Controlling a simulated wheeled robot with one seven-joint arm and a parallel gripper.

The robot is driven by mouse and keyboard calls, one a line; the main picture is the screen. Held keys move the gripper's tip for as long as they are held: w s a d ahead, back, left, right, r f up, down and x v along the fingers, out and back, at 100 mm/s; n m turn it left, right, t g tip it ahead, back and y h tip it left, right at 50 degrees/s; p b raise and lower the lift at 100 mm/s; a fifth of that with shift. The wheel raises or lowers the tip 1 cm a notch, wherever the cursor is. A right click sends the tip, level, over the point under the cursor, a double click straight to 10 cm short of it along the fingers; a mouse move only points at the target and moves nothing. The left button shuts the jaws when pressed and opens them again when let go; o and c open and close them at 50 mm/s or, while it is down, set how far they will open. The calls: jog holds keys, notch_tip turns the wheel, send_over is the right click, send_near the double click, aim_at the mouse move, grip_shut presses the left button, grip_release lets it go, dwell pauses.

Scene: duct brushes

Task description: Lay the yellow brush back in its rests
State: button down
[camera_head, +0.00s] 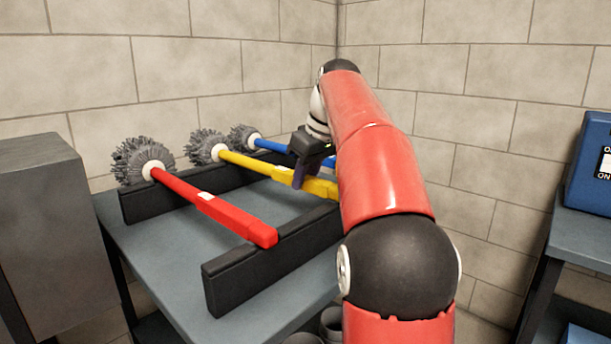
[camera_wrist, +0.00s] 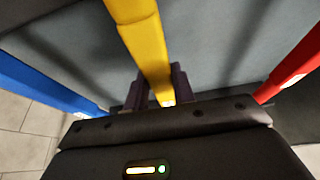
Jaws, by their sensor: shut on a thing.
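The yellow brush (camera_head: 255,165) has a grey bristle head at its left end and a yellow handle running right. Its handle lies across the table between the red and blue brushes, over the back black rest (camera_head: 185,190). The near end of the handle is hidden behind my arm, so I cannot tell if it touches the front black rest (camera_head: 270,262). My gripper (camera_head: 300,176) is shut on the yellow handle from above. In the wrist view the yellow handle (camera_wrist: 146,45) passes between my fingers (camera_wrist: 158,88).
The red brush (camera_head: 215,207) lies across both rests on the left. The blue brush (camera_head: 270,145) lies on the far side, partly hidden by my gripper. A grey cabinet (camera_head: 50,235) stands left, a blue box (camera_head: 592,165) on a table right. Brick walls close off the back.

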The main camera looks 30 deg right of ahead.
dwell(0.4)
jog(key=c, duration=1.1)
grip_release()
